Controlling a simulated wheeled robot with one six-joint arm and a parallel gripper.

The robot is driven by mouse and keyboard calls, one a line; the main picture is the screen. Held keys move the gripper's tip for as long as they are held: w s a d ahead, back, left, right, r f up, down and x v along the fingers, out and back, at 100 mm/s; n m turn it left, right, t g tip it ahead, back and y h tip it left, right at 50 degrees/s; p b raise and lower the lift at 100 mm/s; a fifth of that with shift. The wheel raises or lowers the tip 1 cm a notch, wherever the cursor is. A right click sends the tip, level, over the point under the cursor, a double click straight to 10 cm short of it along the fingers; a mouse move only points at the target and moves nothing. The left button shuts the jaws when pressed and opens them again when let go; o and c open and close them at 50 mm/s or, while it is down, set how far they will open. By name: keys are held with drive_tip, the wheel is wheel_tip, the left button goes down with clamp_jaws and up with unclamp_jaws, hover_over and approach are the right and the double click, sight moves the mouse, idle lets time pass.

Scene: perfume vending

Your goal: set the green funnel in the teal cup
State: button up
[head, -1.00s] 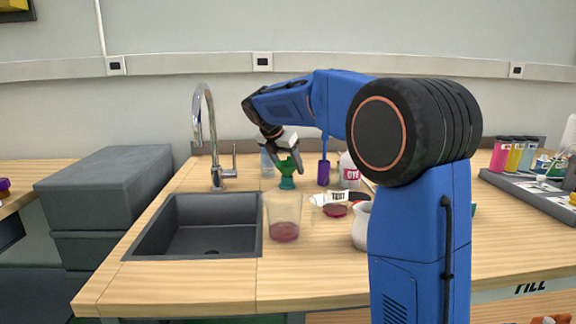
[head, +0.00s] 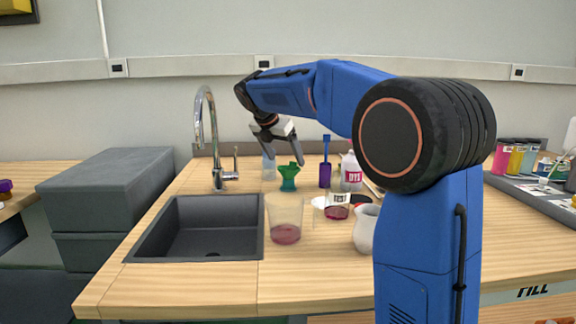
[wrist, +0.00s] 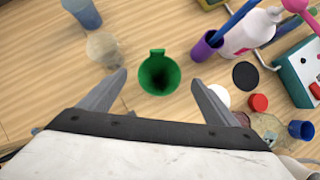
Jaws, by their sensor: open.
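The green funnel (head: 288,170) stands upright, its wide mouth up, on the counter behind the clear beaker. Its lower end goes down into the teal cup (head: 287,185), which shows just below it. In the wrist view the funnel (wrist: 159,75) is seen from above, with its dark hole and a small tab on the rim; it hides the cup. My gripper (head: 281,160) is open and empty just above the funnel. In the wrist view its fingers (wrist: 158,80) lie on either side of the funnel, clear of it.
A beaker with red liquid (head: 285,220) stands in front, beside the sink (head: 195,228). A faucet (head: 210,140) rises at left. A purple cup (head: 325,176), a white bottle (head: 351,172), a labelled jar (head: 337,207) and a white pitcher (head: 365,230) stand to the right.

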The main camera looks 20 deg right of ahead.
drive_tip(key=v, duration=1.1)
drive_tip(key=shift+s+r, duration=0.15)
drive_tip(key=shift+r, duration=0.1)
